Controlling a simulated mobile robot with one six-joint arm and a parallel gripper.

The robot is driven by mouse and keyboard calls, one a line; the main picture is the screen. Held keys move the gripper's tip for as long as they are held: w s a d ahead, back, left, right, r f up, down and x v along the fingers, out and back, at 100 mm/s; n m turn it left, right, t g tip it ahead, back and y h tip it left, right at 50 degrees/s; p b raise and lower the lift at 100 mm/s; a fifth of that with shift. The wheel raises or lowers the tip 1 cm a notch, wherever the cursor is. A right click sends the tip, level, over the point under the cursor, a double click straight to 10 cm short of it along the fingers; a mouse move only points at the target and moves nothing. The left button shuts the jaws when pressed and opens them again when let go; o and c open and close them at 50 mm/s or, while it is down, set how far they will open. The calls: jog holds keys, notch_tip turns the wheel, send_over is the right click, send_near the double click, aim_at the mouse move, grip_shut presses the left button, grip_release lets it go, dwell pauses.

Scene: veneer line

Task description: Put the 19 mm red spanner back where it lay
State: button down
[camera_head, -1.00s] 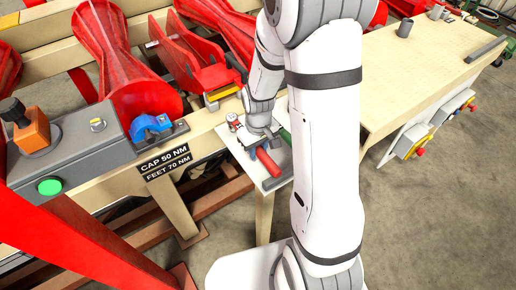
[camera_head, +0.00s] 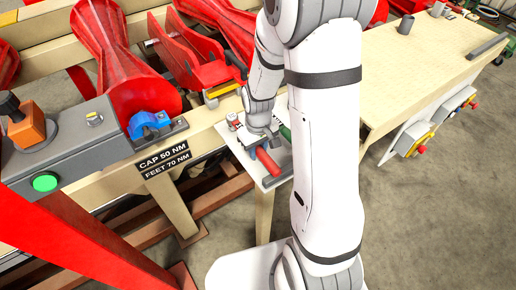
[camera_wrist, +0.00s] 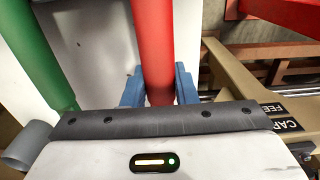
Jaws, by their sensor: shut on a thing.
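The red spanner (camera_wrist: 153,45) shows in the wrist view as a red bar between the two blue fingers of my gripper (camera_wrist: 160,88). My gripper is shut on it. In the head view the red spanner (camera_head: 267,161) is over the small white table (camera_head: 240,150), with my gripper (camera_head: 257,142) at its upper end. I cannot tell whether the spanner touches the table top. The spanner's far end is out of the wrist view, and its size mark is not readable.
A green bar-like tool (camera_wrist: 36,50) lies left of the red spanner, by a grey cylinder (camera_wrist: 28,145). A small red-and-white item (camera_head: 233,121) is at the table's back left corner. The beam with the torque sign (camera_head: 164,163) stands close left. A long bench (camera_head: 420,80) stands right.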

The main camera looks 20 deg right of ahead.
jog(key=shift+f, duration=0.15)
jog(key=c, duration=1.1)
grip_release()
jog(key=shift+r+p, duration=2.75)
jog(key=shift+r, duration=1.25)
jog(key=s+r+m+t, duration=0.1)
jog(key=s+r, duration=0.3)
jog(key=r, duration=0.1)
jog(key=s+r+m+t+b, duration=0.1)
jog(key=s+r, duration=0.4)
jog(key=r, duration=0.1)
jog(key=s+r+m+t+b, duration=0.1)
jog(key=s+r, duration=0.4)
jog(key=r, duration=0.1)
jog(key=shift+s+d+r+m, duration=0.15)
jog(key=shift+s+r+m, duration=0.1)
jog(key=shift+m, duration=0.05)
